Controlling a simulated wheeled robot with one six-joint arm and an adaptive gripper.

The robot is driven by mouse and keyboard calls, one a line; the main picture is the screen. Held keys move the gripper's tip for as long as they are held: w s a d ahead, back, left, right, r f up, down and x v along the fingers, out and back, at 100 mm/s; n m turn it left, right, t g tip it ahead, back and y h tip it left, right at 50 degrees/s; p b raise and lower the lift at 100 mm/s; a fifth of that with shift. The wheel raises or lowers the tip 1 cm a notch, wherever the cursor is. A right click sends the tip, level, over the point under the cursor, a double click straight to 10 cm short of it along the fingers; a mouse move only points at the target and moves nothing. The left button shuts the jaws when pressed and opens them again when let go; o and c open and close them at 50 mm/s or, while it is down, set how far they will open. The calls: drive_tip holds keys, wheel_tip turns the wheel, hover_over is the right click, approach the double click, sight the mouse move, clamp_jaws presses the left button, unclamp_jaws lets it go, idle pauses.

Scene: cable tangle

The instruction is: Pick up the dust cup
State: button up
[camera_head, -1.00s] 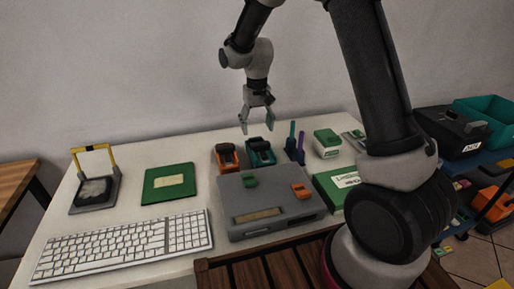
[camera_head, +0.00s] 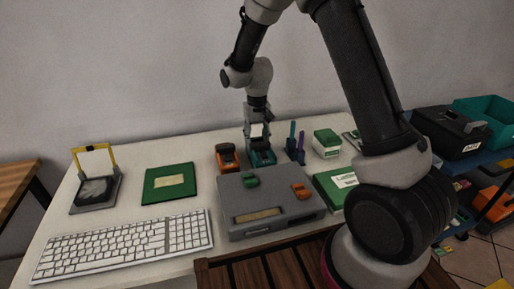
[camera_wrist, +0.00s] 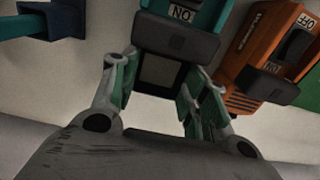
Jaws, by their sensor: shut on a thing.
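The teal device (camera_head: 263,158) stands on the white table behind the grey box, and its teal top with a "NO" label shows in the wrist view (camera_wrist: 185,14). A dark box-like part with a greyish face, which looks like the dust cup (camera_wrist: 160,72), is at the end of this device. My gripper (camera_head: 257,143) points down over the teal device. In the wrist view my gripper (camera_wrist: 158,80) has its green-padded fingers on both sides of the dark part and is shut on it. I cannot tell whether the part is separate from the device.
An orange device (camera_head: 227,157) stands close on the left of the teal one. Pen-like sticks (camera_head: 295,145) stand close on the right. The grey box (camera_head: 268,204) is in front. A green pad (camera_head: 170,183) and a keyboard (camera_head: 125,243) lie further left.

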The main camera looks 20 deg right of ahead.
drive_tip(key=shift+s+f, duration=0.15)
wheel_tip(320, 180, up, 10)
idle(0.5)
drive_tip(key=shift+o, duration=0.4)
